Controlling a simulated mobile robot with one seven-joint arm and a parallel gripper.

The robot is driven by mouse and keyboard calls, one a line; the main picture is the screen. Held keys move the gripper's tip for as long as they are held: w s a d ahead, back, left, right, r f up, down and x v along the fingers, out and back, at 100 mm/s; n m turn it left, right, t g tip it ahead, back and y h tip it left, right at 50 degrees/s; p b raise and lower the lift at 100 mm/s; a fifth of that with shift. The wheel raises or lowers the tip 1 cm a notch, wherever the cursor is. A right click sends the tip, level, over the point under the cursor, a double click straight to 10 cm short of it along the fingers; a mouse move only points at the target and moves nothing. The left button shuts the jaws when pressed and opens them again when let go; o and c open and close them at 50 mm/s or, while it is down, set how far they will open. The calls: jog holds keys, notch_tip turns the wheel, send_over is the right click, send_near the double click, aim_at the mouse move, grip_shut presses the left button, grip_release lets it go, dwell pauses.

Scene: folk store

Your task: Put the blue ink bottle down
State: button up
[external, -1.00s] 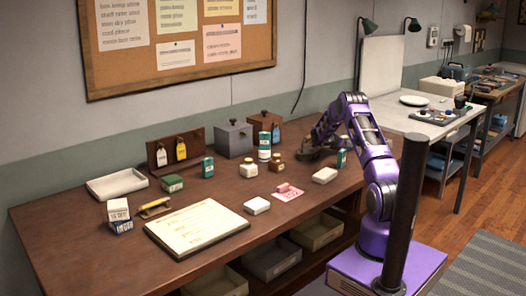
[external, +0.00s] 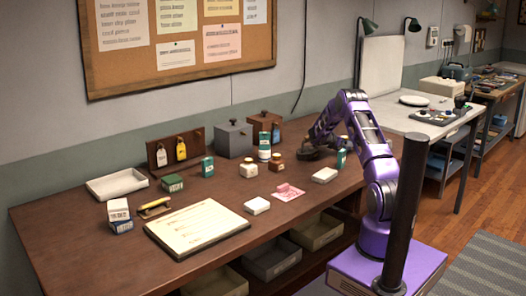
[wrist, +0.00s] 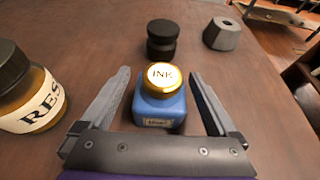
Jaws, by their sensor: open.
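The blue ink bottle (wrist: 160,108), with a gold cap marked INK, stands upright on the brown wooden table (wrist: 270,110) in the wrist view. My gripper (wrist: 160,76) is open, with one finger on each side of the bottle. A gap shows between the bottle and each finger. In the external view my gripper (external: 309,153) is low over the far right part of the table, and I cannot make out the ink bottle there.
An amber bottle (wrist: 30,95) labelled RES is close to my left finger. A black round-topped item (wrist: 161,40) and a grey faceted item (wrist: 222,34) stand beyond the ink bottle.

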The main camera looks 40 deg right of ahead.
jog(key=v, duration=1)
jog(key=shift+a, duration=0.25)
